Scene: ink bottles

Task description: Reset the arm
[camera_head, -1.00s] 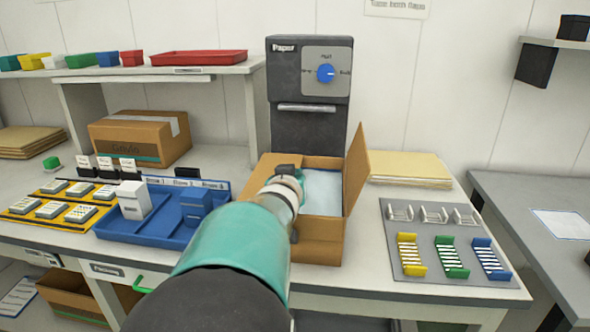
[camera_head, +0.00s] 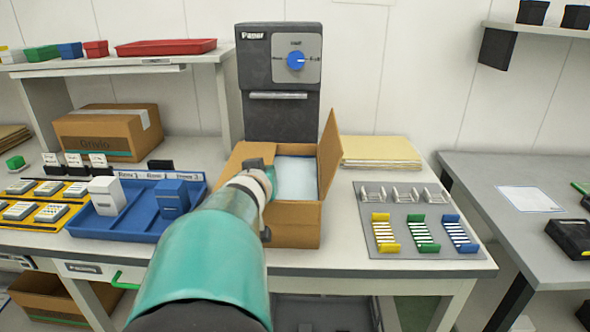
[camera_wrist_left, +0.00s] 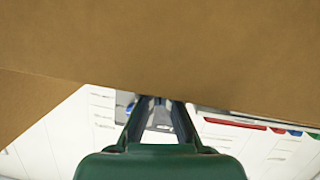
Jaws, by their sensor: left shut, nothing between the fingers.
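My left arm (camera_head: 210,255), teal with a pale wrist, reaches up from the bottom of the head view. Its wrist end is at the left side of an open cardboard box (camera_head: 293,228). The fingers of my left gripper are hard to make out there. In the left wrist view, my left gripper (camera_wrist_left: 158,103) shows as a green body with two dark fingers, shut and empty. Brown cardboard (camera_wrist_left: 150,45) fills the top of that view, close to the fingers; contact cannot be told. My right gripper is not in view.
A dark dispenser (camera_head: 280,110) with a blue knob stands behind the box. A blue tray (camera_head: 125,228) with white and blue boxes is at the left. A grey rack plate (camera_head: 385,252) with coloured racks is at the right. A grey side table (camera_head: 500,185) stands further right.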

